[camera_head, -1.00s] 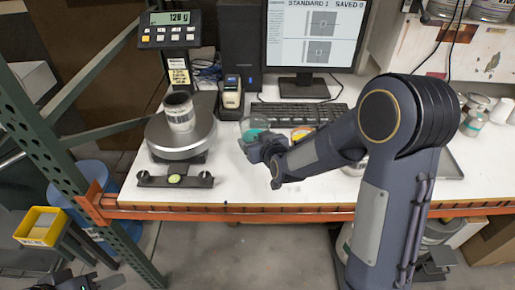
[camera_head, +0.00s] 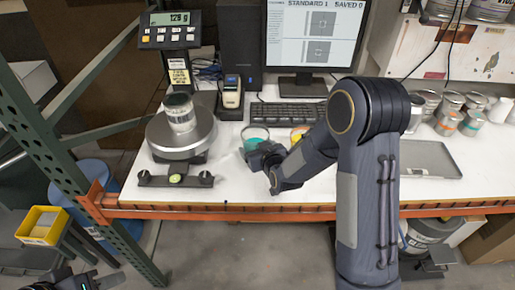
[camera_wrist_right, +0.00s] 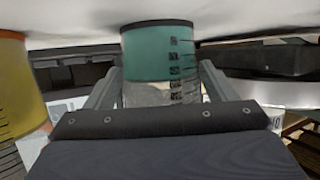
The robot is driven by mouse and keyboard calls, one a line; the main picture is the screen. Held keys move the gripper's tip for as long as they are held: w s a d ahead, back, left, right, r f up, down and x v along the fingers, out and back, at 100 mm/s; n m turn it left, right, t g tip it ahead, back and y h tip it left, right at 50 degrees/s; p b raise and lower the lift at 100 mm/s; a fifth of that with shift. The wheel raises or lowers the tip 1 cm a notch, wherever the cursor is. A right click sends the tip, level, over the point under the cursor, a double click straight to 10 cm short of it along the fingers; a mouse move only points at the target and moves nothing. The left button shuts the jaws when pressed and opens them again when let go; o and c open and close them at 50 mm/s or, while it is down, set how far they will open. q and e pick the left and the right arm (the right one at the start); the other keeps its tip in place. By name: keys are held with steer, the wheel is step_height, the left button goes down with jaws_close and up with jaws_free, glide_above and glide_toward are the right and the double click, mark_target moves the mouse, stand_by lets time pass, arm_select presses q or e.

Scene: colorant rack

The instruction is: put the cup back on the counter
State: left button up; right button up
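The cup (camera_head: 255,137) is clear with teal colorant in it and shows in the head view near the counter's middle. In the right wrist view the cup (camera_wrist_right: 160,55) is between the two fingers, which appear to touch its sides; that view is inverted, with the cup's teal end close to the white surface. Whether its base touches the counter (camera_head: 225,182) I cannot tell. My right gripper (camera_head: 266,156) is at the cup's near side, its fingers mostly hidden in the head view. My left gripper (camera_head: 108,281) is partly seen at the bottom left, away from the counter.
A yellow cup (camera_wrist_right: 12,85) stands close beside the teal one. A scale (camera_head: 180,147) with a can (camera_head: 180,112) stands to the left. A keyboard (camera_head: 287,112) and monitor are behind. A grey tray (camera_head: 428,158) and several cans are to the right.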

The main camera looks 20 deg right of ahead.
steer(key=o, duration=0.3)
steer(key=shift+o, duration=0.2)
steer(key=shift+r, duration=0.1)
steer(key=shift+r+p, duration=0.25)
steer(key=shift+p, duration=0.15)
steer(key=b+v, duration=0.2)
steer(key=v, duration=0.8)
steer(key=shift+s+r, duration=0.1)
steer(key=shift+s, duration=0.3)
steer(key=s+d+r+m+g+y, duration=0.1)
steer(key=s+g, duration=0.3)
steer(key=s, duration=0.8)
steer(key=s+d+r+m+g+y, duration=0.1)
steer(key=s+r+g, duration=0.3)
steer(key=s, duration=0.9)
steer(key=shift+s+r+m, duration=0.15)
steer(key=shift+s+m, duration=0.15)
steer(key=shift+m, duration=0.2)
